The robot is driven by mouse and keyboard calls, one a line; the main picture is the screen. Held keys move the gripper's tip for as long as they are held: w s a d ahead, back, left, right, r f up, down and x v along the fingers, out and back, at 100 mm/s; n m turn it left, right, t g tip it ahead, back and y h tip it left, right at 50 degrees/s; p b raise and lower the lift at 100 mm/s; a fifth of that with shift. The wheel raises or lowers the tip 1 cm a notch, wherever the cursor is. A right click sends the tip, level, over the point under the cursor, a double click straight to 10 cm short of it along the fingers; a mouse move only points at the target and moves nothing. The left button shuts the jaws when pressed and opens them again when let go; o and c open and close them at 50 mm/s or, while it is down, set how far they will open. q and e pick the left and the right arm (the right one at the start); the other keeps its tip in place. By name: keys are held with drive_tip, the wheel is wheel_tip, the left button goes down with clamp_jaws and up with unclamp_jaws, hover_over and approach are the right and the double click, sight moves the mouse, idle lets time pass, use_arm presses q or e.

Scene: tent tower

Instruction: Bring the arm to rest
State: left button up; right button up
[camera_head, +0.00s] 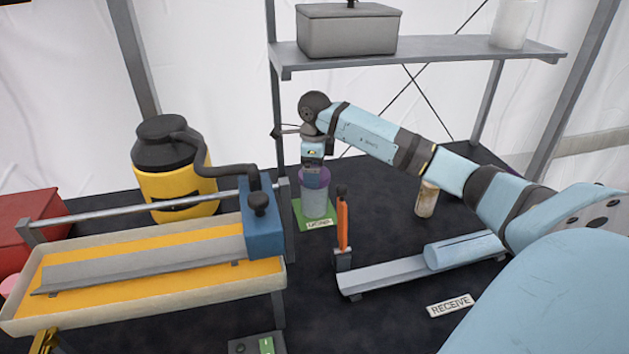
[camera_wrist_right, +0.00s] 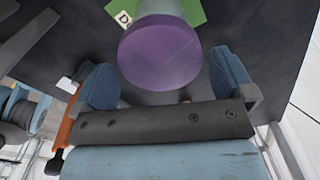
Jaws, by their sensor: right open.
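My right arm reaches in from the right in the head view. Its gripper (camera_head: 312,168) points down at a grey cylinder with a purple top (camera_head: 317,202), which stands upright on a green labelled mat (camera_head: 302,222). In the right wrist view the blue fingers of the gripper (camera_wrist_right: 166,82) are spread apart. The round purple top (camera_wrist_right: 160,52) lies just beyond and between them, and I cannot tell whether they touch it. My left gripper is in neither view.
An orange-handled tool (camera_head: 342,222) stands close right of the cylinder. A grey rail (camera_head: 385,276) holds a light blue cylinder (camera_head: 464,251). A tan can (camera_head: 427,199) stands behind. A yellow container (camera_head: 176,180) and a tray (camera_head: 150,314) are left; a shelf (camera_head: 430,53) is above.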

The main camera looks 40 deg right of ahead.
drive_tip(key=shift+r, duration=1.35)
